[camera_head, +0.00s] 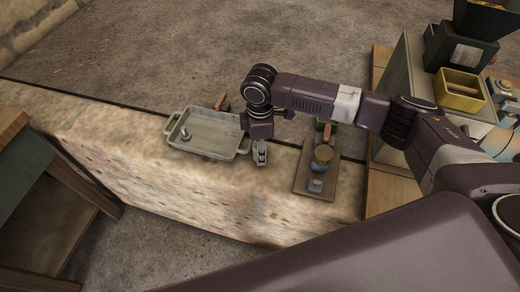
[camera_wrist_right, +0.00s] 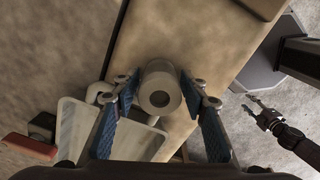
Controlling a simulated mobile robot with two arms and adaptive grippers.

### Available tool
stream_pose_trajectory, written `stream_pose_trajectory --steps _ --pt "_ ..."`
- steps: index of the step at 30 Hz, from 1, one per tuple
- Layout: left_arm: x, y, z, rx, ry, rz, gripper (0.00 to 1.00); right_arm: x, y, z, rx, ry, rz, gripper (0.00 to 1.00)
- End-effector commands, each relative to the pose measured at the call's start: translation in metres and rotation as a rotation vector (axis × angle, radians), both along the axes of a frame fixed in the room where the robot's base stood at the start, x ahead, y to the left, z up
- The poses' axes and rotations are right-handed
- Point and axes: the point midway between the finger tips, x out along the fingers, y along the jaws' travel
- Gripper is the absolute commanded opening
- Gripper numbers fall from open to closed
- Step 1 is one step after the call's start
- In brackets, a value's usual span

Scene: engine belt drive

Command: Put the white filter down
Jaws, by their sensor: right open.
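In the head view my right gripper (camera_head: 260,158) points down over the ledge (camera_head: 235,195), just right of the grey tray (camera_head: 213,136); the filter is hard to make out there. My left gripper (camera_wrist_right: 258,108) shows only in the right wrist view, open and empty, off the ledge.
The tray holds a small metal part (camera_head: 185,134). A red-handled tool (camera_head: 223,103) lies behind it. A wooden board with a mounted mechanism (camera_head: 322,155) stands right of my right gripper. A wooden table (camera_head: 40,185) is at left. The ledge front is clear.

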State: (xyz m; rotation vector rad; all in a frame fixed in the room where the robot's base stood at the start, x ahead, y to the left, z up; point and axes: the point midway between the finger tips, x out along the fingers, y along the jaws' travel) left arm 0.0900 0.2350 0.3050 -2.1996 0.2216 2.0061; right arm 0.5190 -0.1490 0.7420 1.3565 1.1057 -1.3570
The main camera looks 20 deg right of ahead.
Motion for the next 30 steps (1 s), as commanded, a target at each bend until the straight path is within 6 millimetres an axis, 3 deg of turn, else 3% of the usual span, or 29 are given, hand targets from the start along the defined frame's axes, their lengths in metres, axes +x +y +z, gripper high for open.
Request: stream_pose_trajectory --steps 3,14,23,26,30 --pt "0.0 0.0 0.0 0.0 0.0 0.0 0.4 0.0 0.0 0.0 0.0 0.0 0.0 0.4" --pt "0.0 0.0 0.0 0.0 0.0 0.0 0.4 0.0 0.0 0.001 0.001 -0.001 0.0 0.0" --pt "0.0 0.0 0.0 0.0 -0.001 0.0 0.4 0.001 0.0 0.008 0.001 -0.002 0.0 0.0" --pt "0.0 0.0 0.001 0.0 -0.001 0.0 0.4 0.002 0.0 0.022 0.002 -0.004 0.0 0.0" --pt "0.0 0.0 0.001 0.0 -0.001 0.0 0.4 0.002 0.0 0.056 0.003 -0.006 0.0 0.0"
